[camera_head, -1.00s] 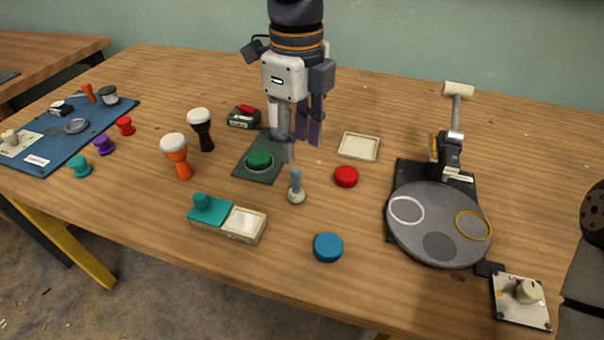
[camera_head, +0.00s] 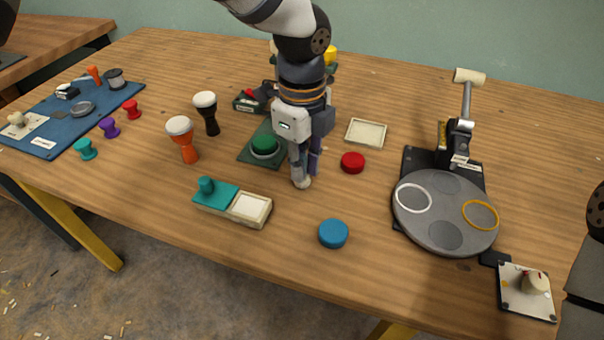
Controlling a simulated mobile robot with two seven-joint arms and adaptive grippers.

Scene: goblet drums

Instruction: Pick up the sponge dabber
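The sponge dabber (camera_head: 302,183) stands on the wooden table near the middle, its pale round foot showing. Its grey-blue handle is mostly hidden by my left gripper (camera_head: 305,165), which points down from above with its fingers on or around the handle. I cannot tell whether the fingers touch the handle or have closed on it. The dabber looks upright on the table. My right gripper is not in view; only part of my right arm shows at the right edge.
Two goblet drums (camera_head: 183,139) stand left. A grey turntable (camera_head: 445,236) is at right.

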